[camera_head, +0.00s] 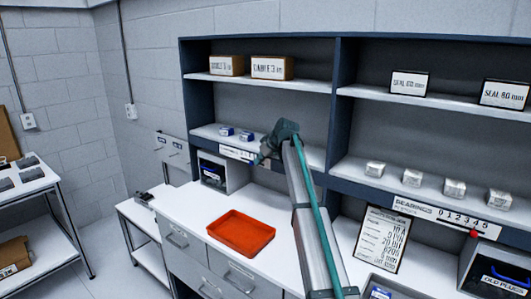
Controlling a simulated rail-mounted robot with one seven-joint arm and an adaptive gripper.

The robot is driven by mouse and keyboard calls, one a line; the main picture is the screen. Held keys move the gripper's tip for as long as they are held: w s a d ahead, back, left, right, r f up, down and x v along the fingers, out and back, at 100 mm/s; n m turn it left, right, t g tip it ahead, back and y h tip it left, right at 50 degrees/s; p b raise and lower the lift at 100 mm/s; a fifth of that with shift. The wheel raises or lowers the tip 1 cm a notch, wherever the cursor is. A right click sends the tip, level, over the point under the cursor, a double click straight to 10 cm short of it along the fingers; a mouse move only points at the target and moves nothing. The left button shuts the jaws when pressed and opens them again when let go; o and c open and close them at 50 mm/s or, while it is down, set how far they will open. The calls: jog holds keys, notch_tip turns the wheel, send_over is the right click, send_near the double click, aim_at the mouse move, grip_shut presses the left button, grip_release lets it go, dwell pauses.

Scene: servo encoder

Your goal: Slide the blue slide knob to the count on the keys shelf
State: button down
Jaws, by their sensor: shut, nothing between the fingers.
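The keys shelf (205,131) is the lower left shelf of the blue-framed rack. Two small blue-and-white packs (226,131) are visible on it; my arm may hide more to their right. A white label strip (236,153) runs along its front edge, with print too small to read. My gripper (263,157) is shut and empty, at the right part of this strip; I cannot tell whether it touches it. The blue slide knob cannot be made out and may be hidden behind the gripper.
The bearings strip (440,217) on the right has numbers and a red knob (474,233), below several small boxes. A red-orange tray (241,233) lies on the white bench. A framed list (382,239) leans at the right. Bins stand under both shelves.

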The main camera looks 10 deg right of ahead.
aim_at(252, 163)
jog(key=shift+w+a+f+p, duration=0.3)
jog(key=shift+w+a+f, duration=0.2)
jog(key=shift+w, duration=0.3)
jog(key=shift+w+a+b, duration=0.7)
jog(key=shift+w+a, duration=0.2)
jog(key=shift+w, duration=0.05)
jog(key=shift+d, duration=0.1)
jog(key=shift+s, duration=0.1)
